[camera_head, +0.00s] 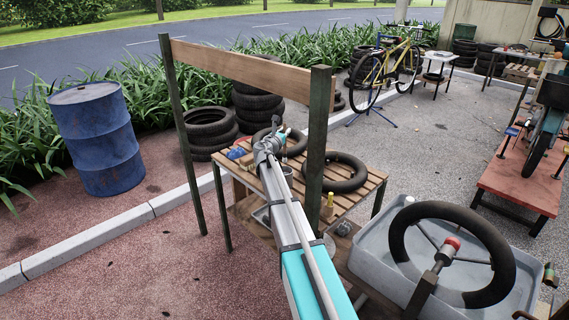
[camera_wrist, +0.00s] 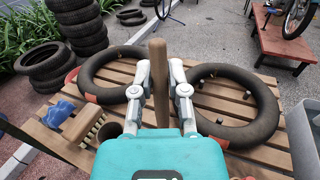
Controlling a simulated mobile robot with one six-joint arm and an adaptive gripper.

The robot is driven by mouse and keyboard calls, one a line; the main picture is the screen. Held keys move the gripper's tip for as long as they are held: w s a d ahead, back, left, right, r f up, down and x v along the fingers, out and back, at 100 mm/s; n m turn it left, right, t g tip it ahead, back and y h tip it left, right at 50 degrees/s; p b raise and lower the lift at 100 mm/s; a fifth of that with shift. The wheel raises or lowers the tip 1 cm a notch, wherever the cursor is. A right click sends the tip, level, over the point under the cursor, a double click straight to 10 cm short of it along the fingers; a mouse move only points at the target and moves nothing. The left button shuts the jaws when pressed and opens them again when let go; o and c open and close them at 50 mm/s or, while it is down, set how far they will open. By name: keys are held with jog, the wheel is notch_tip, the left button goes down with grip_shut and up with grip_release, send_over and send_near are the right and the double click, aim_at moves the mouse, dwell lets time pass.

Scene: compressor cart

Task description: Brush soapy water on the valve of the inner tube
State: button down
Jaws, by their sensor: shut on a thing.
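My gripper (camera_wrist: 160,88) is shut on a wooden handle (camera_wrist: 158,70), which stands up between its fingers. The handle's lower end is hidden, so I cannot tell whether it carries bristles. In the head view my gripper (camera_head: 272,138) is above the slatted table. One black inner tube (camera_wrist: 92,88) with a red patch lies left of my gripper in the wrist view. A second inner tube (camera_wrist: 268,110) lies to the right, with small dark bits on or beside it. It also shows in the head view (camera_head: 353,182). I cannot tell a valve for sure on either tube.
The slatted table (camera_head: 372,180) also holds a blue cloth (camera_wrist: 58,113), a wooden bristled block (camera_wrist: 82,124) and a yellow bottle (camera_head: 330,199). A wooden post (camera_head: 318,150) stands close to my arm. A grey basin (camera_head: 372,262) with a mounted wheel (camera_head: 500,255) is at right.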

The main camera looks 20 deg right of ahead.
aim_at(285, 123)
jog(key=shift+r, duration=0.15)
jog(key=shift+r+p, duration=1.9)
jog(key=shift+p, duration=0.1)
jog(key=shift+r+p, duration=0.3)
jog(key=shift+f, duration=0.1)
